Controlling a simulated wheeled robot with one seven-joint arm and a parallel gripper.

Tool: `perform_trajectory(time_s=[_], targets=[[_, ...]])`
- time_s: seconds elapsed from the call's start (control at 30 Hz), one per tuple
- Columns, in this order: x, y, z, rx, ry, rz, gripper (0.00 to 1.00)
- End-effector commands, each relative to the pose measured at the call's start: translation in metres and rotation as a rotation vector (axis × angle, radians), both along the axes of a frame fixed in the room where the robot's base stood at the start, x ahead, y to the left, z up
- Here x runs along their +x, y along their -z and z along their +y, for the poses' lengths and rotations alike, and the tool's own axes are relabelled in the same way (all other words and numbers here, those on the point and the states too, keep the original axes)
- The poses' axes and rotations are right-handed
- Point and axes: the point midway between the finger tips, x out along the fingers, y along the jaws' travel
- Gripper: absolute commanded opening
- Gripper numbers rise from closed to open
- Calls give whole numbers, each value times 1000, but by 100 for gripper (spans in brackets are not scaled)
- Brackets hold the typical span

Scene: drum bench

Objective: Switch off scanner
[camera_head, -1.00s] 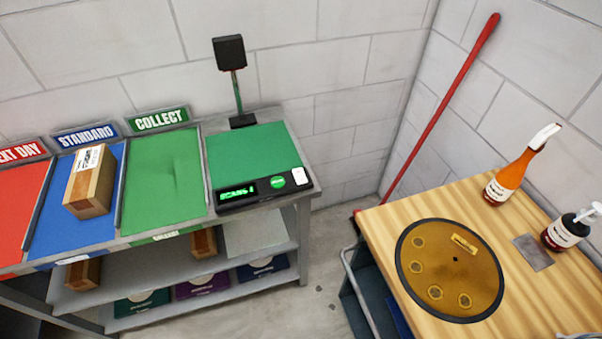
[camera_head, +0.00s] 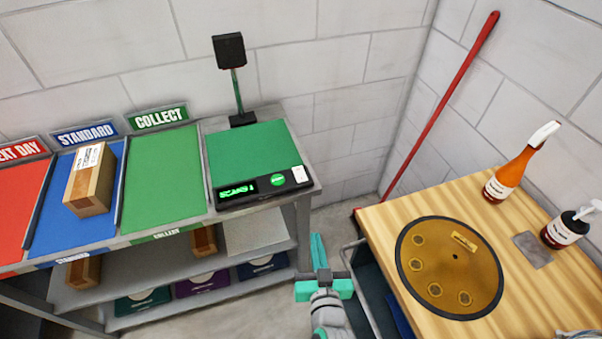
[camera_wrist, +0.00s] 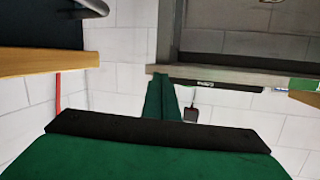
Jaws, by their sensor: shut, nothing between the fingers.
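The scanner (camera_head: 250,150) stands on the right end of the sorting bench, with a green top plate and a black front panel. Its display (camera_head: 237,191) is lit with green characters. A round green button (camera_head: 278,180) and a small white switch (camera_head: 299,174) are on the panel's right part; the switch's position is too small to tell. My gripper (camera_head: 317,238) is shut and empty, in front of and below the panel's right end, apart from it. In the wrist view its green fingers (camera_wrist: 164,85) are together, with the dark scanner head (camera_wrist: 197,113) beyond, upside down.
A brown parcel (camera_head: 90,180) lies on the blue standard section; the green collect section (camera_head: 160,180) is bare. A wooden table (camera_head: 385,222) with a round brown disc (camera_head: 450,268) and bottles stands right. A red-handled pole (camera_head: 445,100) leans in the corner.

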Motion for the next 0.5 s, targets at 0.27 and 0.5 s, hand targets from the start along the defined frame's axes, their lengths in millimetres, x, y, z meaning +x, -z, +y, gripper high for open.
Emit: perform_trajectory(time_s=[0.27,0.5], targets=[[68,-71,7,-29,-159,-72,0],[88,-106,6,-60,-231,-106,0]])
